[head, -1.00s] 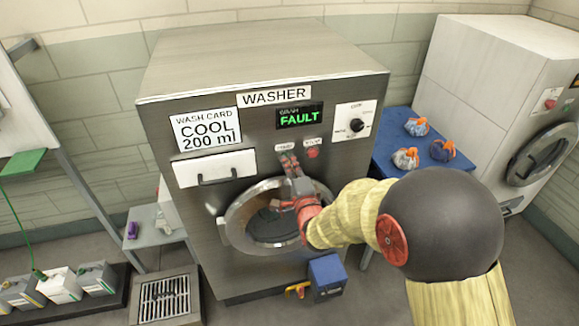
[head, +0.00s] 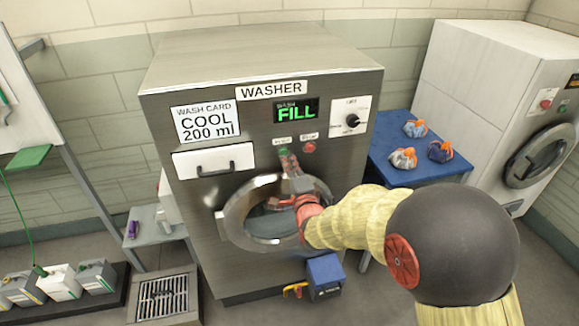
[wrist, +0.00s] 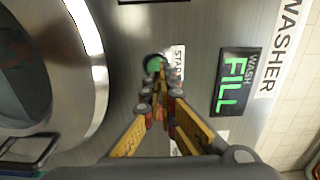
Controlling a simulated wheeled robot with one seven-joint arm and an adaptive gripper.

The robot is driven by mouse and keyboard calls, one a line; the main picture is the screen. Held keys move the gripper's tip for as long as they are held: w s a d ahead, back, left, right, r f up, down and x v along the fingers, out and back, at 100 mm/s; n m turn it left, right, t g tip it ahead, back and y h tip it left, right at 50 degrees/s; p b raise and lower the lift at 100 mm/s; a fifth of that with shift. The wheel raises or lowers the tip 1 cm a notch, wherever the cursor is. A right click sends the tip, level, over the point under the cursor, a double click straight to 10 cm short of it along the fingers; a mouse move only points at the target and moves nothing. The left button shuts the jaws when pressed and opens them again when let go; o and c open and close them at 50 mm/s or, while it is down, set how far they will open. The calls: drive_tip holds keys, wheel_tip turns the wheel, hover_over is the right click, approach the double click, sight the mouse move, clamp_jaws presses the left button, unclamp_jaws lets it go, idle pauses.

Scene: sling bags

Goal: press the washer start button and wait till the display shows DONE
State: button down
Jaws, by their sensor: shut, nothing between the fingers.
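The washer (head: 200,255) stands in the middle of the head view. Its display (head: 296,110) reads "WASH FILL" in green, and the display shows in the wrist view too (wrist: 235,82). The green start button (head: 284,151) sits below the display under its label. In the wrist view the start button (wrist: 153,61) lies just beyond my fingertips. My gripper (head: 288,160) is shut and empty, just below the start button; in the wrist view its fingertips (wrist: 158,72) overlap the button's edge. I cannot tell whether they touch it.
A red stop button (head: 309,147) sits right of the start button, with a dial (head: 352,121) above. The wash card (head: 206,121) reads "COOL 200 ml". The round door (head: 235,215) is below my gripper. A blue table (head: 400,176) with bags stands at right.

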drive_tip(key=p+v, duration=0.2)
drive_tip(key=v, duration=0.8)
drive_tip(key=shift+s, duration=0.1)
idle(0.6)
